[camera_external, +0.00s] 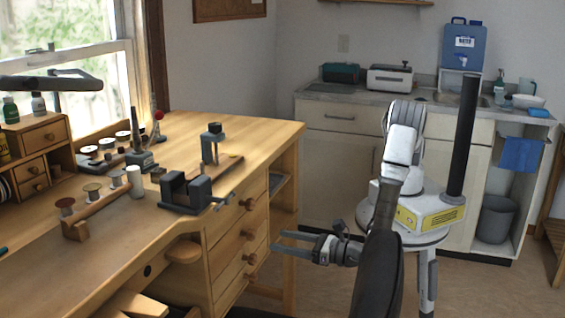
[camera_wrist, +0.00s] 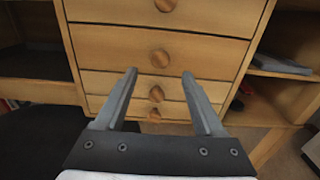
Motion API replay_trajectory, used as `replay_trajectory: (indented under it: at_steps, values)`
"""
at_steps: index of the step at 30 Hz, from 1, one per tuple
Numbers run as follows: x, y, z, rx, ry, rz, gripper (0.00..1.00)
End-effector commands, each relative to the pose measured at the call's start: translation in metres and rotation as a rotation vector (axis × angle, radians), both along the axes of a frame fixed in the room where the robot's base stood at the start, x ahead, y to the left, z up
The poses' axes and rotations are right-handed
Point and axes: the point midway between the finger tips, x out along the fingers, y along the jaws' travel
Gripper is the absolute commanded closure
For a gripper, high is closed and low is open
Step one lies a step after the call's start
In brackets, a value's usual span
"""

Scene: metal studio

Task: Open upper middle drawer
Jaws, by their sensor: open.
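The wooden workbench has a stack of several drawers with round wooden knobs, all looking shut. In the wrist view the top knob (camera_wrist: 165,5) is at the upper edge, and the second drawer (camera_wrist: 205,50) with its knob (camera_wrist: 160,58) lies below it. I take this second one as the upper middle drawer; its knob also shows in the external view (camera_external: 248,234). My gripper (camera_external: 279,242) is open and empty in front of the drawers. In the wrist view its fingers (camera_wrist: 159,73) point at the stack, with the second knob just above and between the tips.
A vise (camera_external: 190,193) and spools stand on the bench top (camera_external: 260,130). An open shelf (camera_wrist: 285,66) lies right of the drawers, and a dark open compartment (camera_wrist: 35,60) lies left. Behind my arm is a counter (camera_external: 340,92) with cabinets.

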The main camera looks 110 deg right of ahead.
Motion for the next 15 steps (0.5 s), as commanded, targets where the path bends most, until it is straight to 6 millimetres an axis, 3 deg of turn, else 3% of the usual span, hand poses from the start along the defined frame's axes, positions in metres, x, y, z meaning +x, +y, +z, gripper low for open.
replay_trajectory:
  at_steps: [6,15]
  values:
    - [0.03,-0.032,-0.002,0.001,-0.001,-0.003,0.29]
    - [0.05,-0.05,0.0,0.003,0.0,0.0,0.29]
